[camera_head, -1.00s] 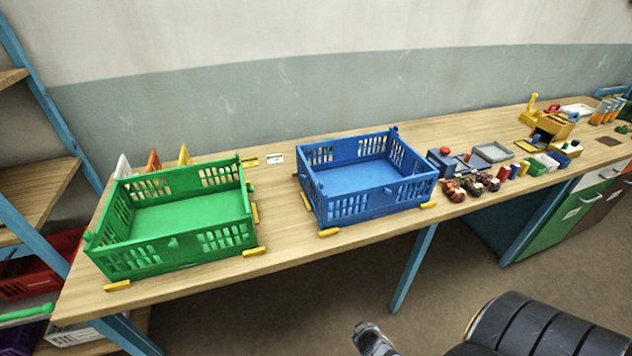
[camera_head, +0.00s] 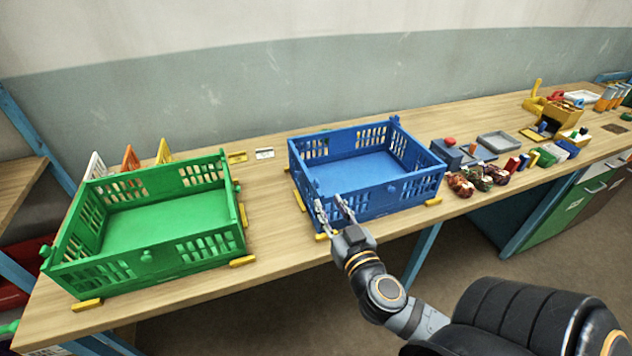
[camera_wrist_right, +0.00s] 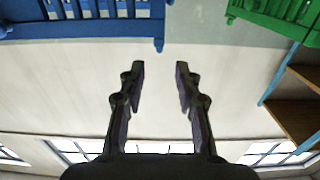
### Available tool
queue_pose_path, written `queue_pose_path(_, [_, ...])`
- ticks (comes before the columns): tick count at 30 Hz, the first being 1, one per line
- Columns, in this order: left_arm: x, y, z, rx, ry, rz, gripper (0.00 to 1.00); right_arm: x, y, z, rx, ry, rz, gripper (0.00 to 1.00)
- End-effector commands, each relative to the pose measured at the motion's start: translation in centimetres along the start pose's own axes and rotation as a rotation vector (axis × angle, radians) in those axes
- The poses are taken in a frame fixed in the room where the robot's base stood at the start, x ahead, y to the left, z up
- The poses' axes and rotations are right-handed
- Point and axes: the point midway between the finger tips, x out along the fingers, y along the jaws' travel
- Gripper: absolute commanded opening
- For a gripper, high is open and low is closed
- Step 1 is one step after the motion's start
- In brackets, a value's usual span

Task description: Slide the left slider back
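I cannot pick out a part that is clearly the left slider. The green crate (camera_head: 150,264) stands on the left of the bench, with a small green knob (camera_head: 146,256) on its front wall. The blue crate (camera_head: 375,205) stands right of it. My right gripper (camera_head: 329,203) is open and empty, its fingers in front of the blue crate's near left corner; I cannot tell if they touch it. In the right wrist view the open gripper (camera_wrist_right: 160,70) has nothing between its fingers, and the blue crate (camera_wrist_right: 90,27) shows at the top left. My left gripper is out of view.
Yellow blocks (camera_head: 243,261) lie around the crates on the wooden bench (camera_head: 270,215). Colored cards (camera_head: 131,158) stand behind the green crate. Right of the blue crate are a box with a red knob (camera_head: 449,142), grey trays (camera_head: 500,141) and several small items.

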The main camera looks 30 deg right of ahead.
Motion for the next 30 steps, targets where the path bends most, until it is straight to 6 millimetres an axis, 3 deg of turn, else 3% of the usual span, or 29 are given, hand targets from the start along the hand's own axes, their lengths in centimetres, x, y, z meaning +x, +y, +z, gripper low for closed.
queue_pose_path(3, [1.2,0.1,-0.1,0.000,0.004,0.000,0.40,2.1,0.0,0.2,-0.004,0.007,-0.002,0.33])
queue_pose_path(9, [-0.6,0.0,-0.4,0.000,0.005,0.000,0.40,6.4,0.1,-0.3,0.000,0.001,0.004,0.33])
queue_pose_path(15, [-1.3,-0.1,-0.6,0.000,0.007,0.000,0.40,9.1,0.1,-0.2,-0.002,-0.001,0.002,0.33])
queue_pose_path(26, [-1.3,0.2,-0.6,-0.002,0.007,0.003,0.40,9.7,0.0,0.1,-0.002,-0.002,0.001,0.32])
queue_pose_path(30, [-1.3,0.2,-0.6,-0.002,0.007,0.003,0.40,9.7,0.0,0.1,-0.003,-0.003,0.001,0.13])
